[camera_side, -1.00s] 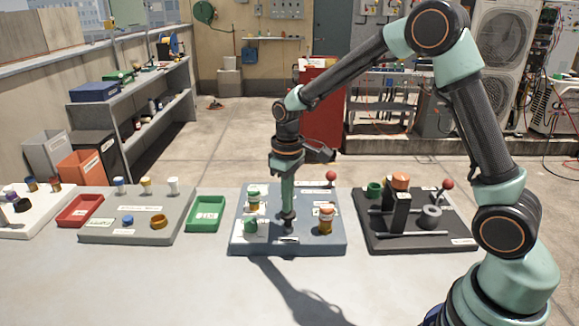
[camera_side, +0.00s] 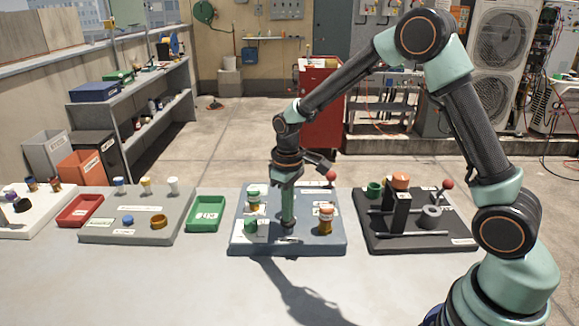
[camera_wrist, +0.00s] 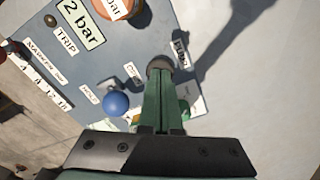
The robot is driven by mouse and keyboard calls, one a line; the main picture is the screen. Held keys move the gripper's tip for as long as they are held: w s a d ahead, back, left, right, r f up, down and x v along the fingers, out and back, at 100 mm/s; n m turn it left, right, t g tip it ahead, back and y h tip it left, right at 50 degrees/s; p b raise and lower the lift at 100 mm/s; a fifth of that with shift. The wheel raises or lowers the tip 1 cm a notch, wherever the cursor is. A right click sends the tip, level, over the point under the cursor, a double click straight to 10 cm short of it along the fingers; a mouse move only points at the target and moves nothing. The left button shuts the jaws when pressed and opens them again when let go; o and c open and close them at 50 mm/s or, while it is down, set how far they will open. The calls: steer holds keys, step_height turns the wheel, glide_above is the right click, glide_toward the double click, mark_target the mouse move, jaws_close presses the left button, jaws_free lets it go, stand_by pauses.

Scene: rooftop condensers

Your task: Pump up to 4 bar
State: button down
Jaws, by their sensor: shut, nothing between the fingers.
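My gripper (camera_side: 288,222) is shut and empty, pointing straight down over the blue-grey panel (camera_side: 240,246). In the wrist view the fingertips (camera_wrist: 161,78) are at a dark round plunger head (camera_wrist: 158,64) beside a label that seems to read PUMP (camera_wrist: 181,50). They seem to press on its top; the fingers partly hide it. A plate on the panel reads "2 bar" (camera_wrist: 82,22). An orange-topped round part (camera_wrist: 112,6) with "bar" on it is cut off at the top edge; in the side view an orange-capped post (camera_side: 326,220) stands right of my gripper.
A blue ball (camera_wrist: 115,103) and a TRIP label (camera_wrist: 66,40) lie left of the fingers in the wrist view. A red-ball lever (camera_side: 331,176) is behind, and a black fixture (camera_side: 460,243) to the right.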

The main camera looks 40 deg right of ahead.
steer(key=shift+r, duration=1.85)
steer(key=shift+f, duration=0.65)
